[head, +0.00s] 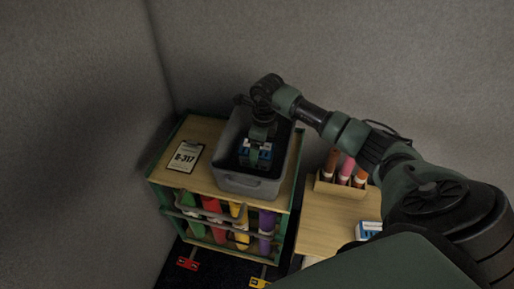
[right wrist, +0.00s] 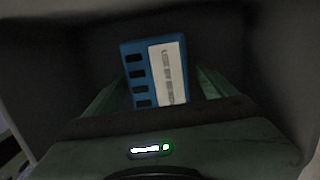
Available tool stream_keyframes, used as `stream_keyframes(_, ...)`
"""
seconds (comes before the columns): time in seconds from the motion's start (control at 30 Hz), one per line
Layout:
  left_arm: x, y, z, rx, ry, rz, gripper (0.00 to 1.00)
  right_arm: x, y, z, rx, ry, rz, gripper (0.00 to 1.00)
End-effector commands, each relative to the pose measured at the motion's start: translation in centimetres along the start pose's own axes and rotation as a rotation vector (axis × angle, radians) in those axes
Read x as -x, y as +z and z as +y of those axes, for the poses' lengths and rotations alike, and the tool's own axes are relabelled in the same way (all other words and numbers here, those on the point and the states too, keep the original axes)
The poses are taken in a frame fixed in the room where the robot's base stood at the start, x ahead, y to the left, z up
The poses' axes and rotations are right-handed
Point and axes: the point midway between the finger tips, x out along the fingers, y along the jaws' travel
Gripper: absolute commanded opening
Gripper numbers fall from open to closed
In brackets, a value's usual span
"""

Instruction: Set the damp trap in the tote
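The damp trap, a blue slotted box with a white label (right wrist: 168,72), sits between the two green fingers of my right gripper (right wrist: 160,85). In the head view its blue and white parts (head: 267,147) show around the fingers. My right gripper (head: 258,158) reaches down into the grey tote (head: 250,187) and appears shut on the damp trap. The tote stands on a wooden-topped cart. Whether the damp trap touches the tote's floor cannot be told. My left gripper is not in view.
The cart's top (head: 205,132) carries a clipboard marked 6-317 (head: 185,156) left of the tote. Coloured rolls (head: 238,222) hang in the cart's front. To the right, a lower wooden table (head: 325,220) holds a rack of tubes (head: 340,185) and a blue-white box (head: 369,230).

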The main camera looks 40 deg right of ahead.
Motion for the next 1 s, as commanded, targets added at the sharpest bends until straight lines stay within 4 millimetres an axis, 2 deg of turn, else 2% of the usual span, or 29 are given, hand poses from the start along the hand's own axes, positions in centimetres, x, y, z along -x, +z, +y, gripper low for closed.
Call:
stream_keyframes(0.27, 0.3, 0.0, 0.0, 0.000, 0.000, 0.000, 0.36, 0.9, 0.1, -0.1, 0.000, -0.002, -0.002, 0.85)
stream_keyframes(0.37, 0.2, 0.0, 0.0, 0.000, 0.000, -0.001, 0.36, 2.5, 0.1, -0.1, 0.001, -0.004, -0.002, 0.85)
stream_keyframes(0.7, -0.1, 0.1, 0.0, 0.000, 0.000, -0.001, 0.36, 9.6, 0.1, -0.1, 0.001, -0.003, -0.002, 0.85)
stream_keyframes(0.83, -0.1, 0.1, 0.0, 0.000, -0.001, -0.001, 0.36, 11.4, 0.1, -0.1, 0.000, -0.002, -0.002, 0.85)
stream_keyframes(1.0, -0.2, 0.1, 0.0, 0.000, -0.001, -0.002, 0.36, 12.3, 0.0, 0.0, 0.000, -0.001, 0.000, 0.85)
